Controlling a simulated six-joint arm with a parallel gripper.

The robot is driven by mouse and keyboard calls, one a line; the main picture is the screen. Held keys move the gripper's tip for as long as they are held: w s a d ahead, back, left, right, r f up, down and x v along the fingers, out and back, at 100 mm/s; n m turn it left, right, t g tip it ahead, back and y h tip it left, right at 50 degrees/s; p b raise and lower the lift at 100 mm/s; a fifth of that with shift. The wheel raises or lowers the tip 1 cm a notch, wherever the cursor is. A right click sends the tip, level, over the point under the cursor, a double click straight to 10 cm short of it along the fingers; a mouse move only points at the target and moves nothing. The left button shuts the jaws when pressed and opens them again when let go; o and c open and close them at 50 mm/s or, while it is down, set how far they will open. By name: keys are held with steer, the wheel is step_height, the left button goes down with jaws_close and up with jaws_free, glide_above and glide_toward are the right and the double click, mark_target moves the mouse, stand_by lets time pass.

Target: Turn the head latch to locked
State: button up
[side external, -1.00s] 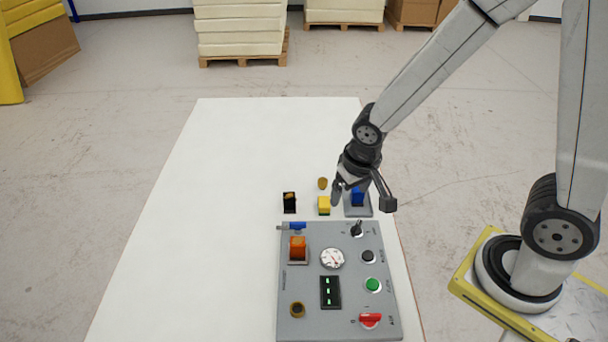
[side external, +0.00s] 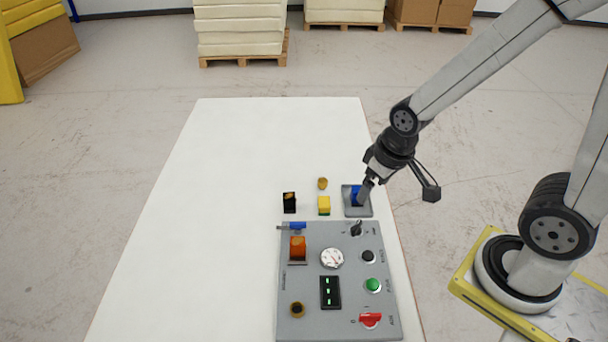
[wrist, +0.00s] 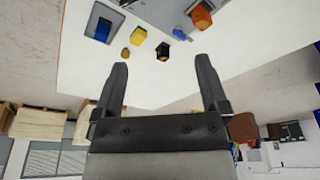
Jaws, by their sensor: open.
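The grey control panel (side external: 310,325) lies on the white table. A small blue-handled lever (side external: 294,226) with a metal rod lies along its top left edge, and a black pointer knob (side external: 356,229) sits at its top right. A red handle (side external: 370,320) is at the lower right. The labels are too small to read, so I cannot tell which is the head latch.
Behind the panel stand a black block (side external: 289,203), a yellow block (side external: 324,204), a small brown piece (side external: 322,183) and a blue block (side external: 355,194) on a grey tray (side external: 349,212). The panel also bears an orange switch (side external: 298,246). The table's left is clear.

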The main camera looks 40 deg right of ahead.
steer(key=shift+o, duration=0.4)
steer(key=shift+w, duration=0.15)
